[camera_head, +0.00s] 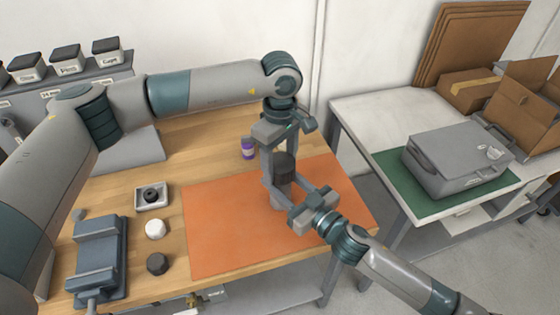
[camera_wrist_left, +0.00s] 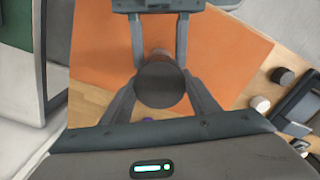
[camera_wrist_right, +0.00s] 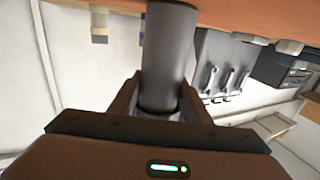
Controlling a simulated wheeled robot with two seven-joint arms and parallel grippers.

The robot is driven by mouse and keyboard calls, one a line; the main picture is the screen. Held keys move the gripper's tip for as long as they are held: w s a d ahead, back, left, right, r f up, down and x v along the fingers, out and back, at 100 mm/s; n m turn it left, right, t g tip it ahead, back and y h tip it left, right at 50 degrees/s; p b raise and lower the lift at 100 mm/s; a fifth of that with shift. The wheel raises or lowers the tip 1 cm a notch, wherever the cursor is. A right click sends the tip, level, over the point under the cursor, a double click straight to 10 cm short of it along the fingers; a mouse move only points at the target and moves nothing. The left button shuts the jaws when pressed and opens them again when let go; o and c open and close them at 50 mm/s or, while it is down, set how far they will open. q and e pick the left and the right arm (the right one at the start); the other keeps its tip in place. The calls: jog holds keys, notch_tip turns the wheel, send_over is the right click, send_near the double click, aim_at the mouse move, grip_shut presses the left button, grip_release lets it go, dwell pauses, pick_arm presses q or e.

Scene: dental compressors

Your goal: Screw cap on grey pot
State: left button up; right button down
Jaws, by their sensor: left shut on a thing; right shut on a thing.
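The grey pot (camera_head: 282,187) is upright over the orange mat, and it also shows as a grey cylinder in the right wrist view (camera_wrist_right: 170,45). My right gripper (camera_head: 287,184) is shut around the pot from the front right. The dark cap (camera_head: 285,164) is at the pot's top, and its round top faces the left wrist view (camera_wrist_left: 160,85). My left gripper (camera_head: 283,157) points down from above and is shut on the cap. The cap looks lined up with the pot. The seam between them is hidden, so I cannot tell whether the threads are engaged.
The orange mat (camera_head: 225,230) is mostly clear. A purple bottle (camera_head: 248,149) stands behind it. A small tray (camera_head: 152,196), a white cap (camera_head: 155,229), another dark cap (camera_head: 157,263) and a blue-grey fixture (camera_head: 101,258) are left of it. A side table (camera_head: 378,118) holds a grey case.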

pick_arm(q)
jog(key=m, duration=1.6)
jog(key=shift+d, duration=0.1)
jog(key=m, duration=0.4)
jog(key=shift+m, duration=0.3)
jog(key=o, duration=1)
